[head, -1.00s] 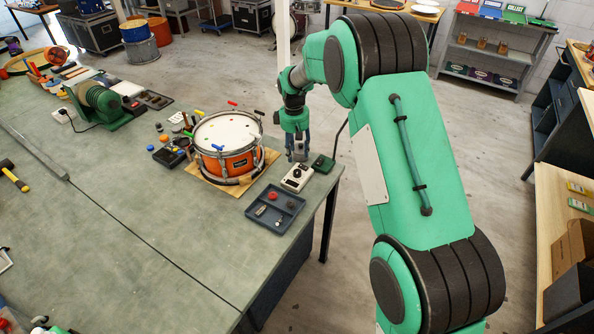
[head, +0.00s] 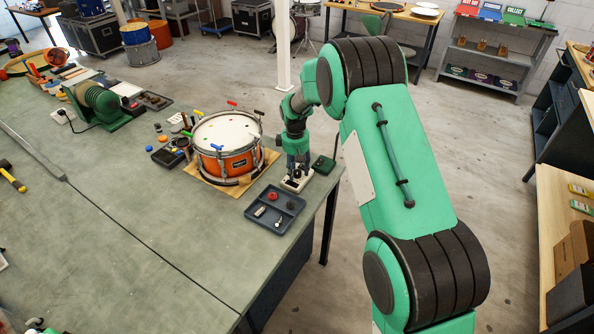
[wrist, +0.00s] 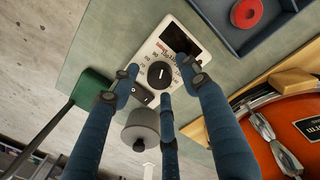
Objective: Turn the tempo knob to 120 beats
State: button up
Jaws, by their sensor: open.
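The tempo box is a small white unit with a dark screen and a round black knob with a pale pointer line. In the wrist view the tempo box (wrist: 150,47) shows its printed dial numbers around the knob (wrist: 159,74). In the head view the box (head: 297,183) is mostly covered by my gripper (head: 297,172), which points down over it. In the wrist view the blue fingers of my gripper (wrist: 160,88) are spread apart around the knob, open. I cannot tell whether any fingertip touches it.
An orange drum (head: 226,145) on a wooden board stands left of the box. A grey tray (head: 275,210) with small parts lies in front. A dark green block (head: 323,164) sits right of the box near the bench edge. The bench (head: 120,240) is largely clear at front left.

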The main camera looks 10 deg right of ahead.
jog(key=c, duration=1.2)
jog(key=shift+o, duration=0.2)
jog(key=shift+m+p, duration=0.3)
jog(key=shift+m, duration=0.1)
jog(key=m+p, duration=0.2)
jog(key=m, duration=0.2)
jog(key=m+p, duration=0.1)
jog(key=m, duration=0.4)
jog(key=shift+g+p, duration=0.3)
